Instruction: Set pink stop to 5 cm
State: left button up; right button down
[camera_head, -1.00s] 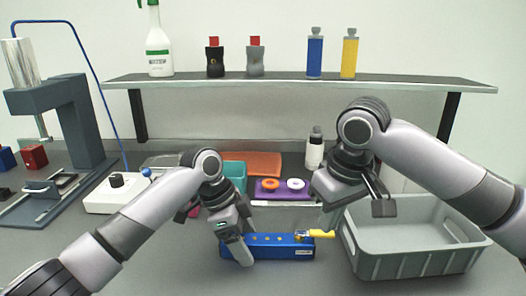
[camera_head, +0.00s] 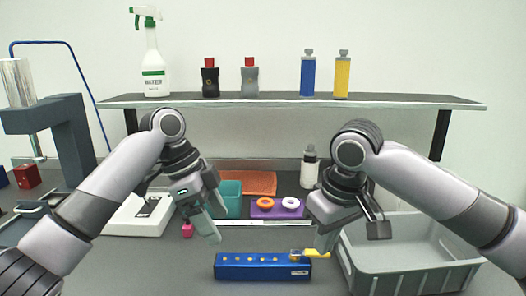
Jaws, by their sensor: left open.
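The pink stop (camera_head: 187,230) is a small pink block on the bench, left of a pale strip (camera_head: 268,222) that looks like a rule or rail; any markings are too small to read. My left gripper (camera_head: 212,218) is open, just right of the stop in the picture and pointing down. I see nothing between its fingers, and it looks apart from the stop. My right gripper (camera_head: 352,231) looks open and empty, above and right of the blue block (camera_head: 262,267), near the left wall of the grey bin.
A yellow-handled part (camera_head: 310,253) sits at the blue block's right end. A purple holder (camera_head: 276,213) carries an orange and a white ring. Teal (camera_head: 232,188) and orange (camera_head: 254,182) trays stand behind. The grey bin (camera_head: 415,279) is at right. A white device (camera_head: 135,222) is at left.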

aim_at(188, 228)
jog(key=k, duration=1)
